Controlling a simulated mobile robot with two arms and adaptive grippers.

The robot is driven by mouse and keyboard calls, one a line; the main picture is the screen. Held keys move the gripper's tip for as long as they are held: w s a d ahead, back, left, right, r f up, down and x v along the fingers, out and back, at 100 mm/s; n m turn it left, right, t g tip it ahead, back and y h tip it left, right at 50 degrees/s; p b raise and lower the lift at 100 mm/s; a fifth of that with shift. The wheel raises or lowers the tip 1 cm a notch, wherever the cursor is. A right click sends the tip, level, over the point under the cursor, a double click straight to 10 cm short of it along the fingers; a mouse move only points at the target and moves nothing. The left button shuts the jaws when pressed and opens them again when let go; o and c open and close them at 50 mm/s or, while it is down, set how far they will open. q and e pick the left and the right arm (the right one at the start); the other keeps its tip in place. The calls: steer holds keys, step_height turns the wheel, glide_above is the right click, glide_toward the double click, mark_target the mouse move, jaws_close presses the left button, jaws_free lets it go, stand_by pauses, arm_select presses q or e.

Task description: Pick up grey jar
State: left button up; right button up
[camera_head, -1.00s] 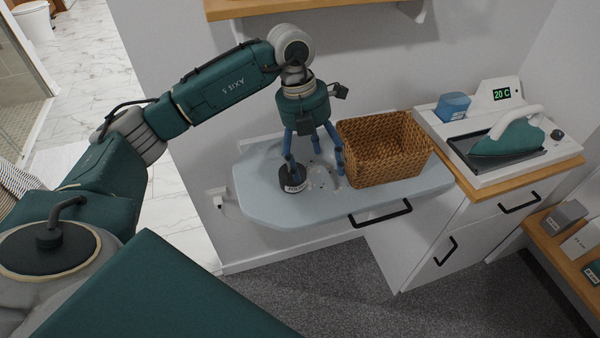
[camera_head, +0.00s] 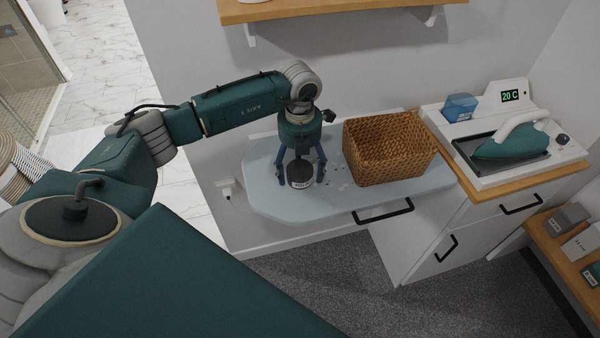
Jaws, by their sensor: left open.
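The grey jar (camera_head: 300,174) is a small dark cylinder with a pale label near its base. It stands upright on the light blue ironing board (camera_head: 270,205), towards the board's left end. My left gripper (camera_head: 301,178) is open and points down over the jar, with one finger on each side of it. I cannot tell whether the fingers touch the jar. My right gripper is not in view.
A wicker basket (camera_head: 388,150) stands on the board to the right of the jar. A green iron (camera_head: 512,140) rests on its station on the cabinet further right. A wooden shelf (camera_head: 340,10) is on the wall above. Small specks lie on the board between jar and basket.

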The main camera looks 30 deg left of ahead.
arm_select(q)
steer(key=shift+f, duration=0.35)
steer(key=c, duration=1.5)
steer(key=shift+o, duration=0.2)
steer(key=shift+w+r, duration=0.1)
steer(key=shift+r, duration=0.35)
step_height(320, 180, up, 14)
steer(key=b, duration=0.4)
step_height(320, 180, up, 5)
glide_above(300, 168)
steer(key=shift+r, duration=0.1)
